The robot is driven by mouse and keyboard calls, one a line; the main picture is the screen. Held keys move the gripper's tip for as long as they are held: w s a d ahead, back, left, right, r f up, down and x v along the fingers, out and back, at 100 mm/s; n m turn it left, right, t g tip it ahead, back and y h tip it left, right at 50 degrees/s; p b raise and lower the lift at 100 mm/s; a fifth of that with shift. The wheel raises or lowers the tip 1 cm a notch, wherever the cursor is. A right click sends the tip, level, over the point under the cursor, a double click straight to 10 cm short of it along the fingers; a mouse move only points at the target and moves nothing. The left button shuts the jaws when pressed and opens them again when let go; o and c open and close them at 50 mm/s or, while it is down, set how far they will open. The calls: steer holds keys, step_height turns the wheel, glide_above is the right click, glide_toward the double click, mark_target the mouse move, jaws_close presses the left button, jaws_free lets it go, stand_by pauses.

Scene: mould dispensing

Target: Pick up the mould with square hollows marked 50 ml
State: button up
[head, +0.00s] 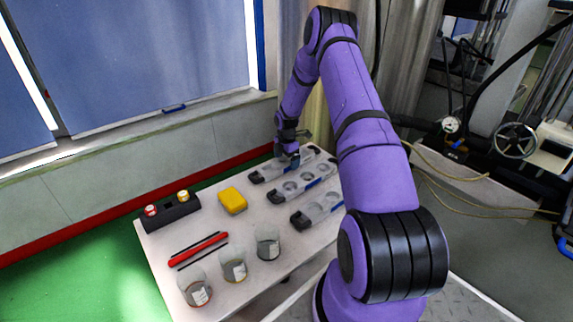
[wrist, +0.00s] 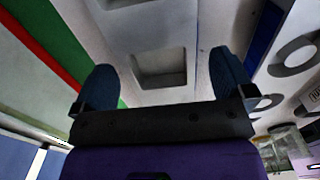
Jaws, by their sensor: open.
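A pale grey mould (head: 271,171) with dark ends lies farthest back in the row on the table, and my gripper (head: 291,158) is over it in the head view. In the wrist view this mould (wrist: 150,95) shows a square hollow between the fingers of my gripper (wrist: 163,68). The fingers are open, one on each side of the mould, and nothing is clamped. How deep they reach beside it is unclear. No 50 ml mark is readable. My arm hides part of the mould in the head view.
A mould with round hollows (wrist: 290,65) lies close on the right in the wrist view. Another mould (head: 316,209) is nearer the front.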

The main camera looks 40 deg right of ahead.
steer(key=shift+f, duration=0.75)
steer(key=shift+r, duration=0.1)
steer(key=c, duration=1.4)
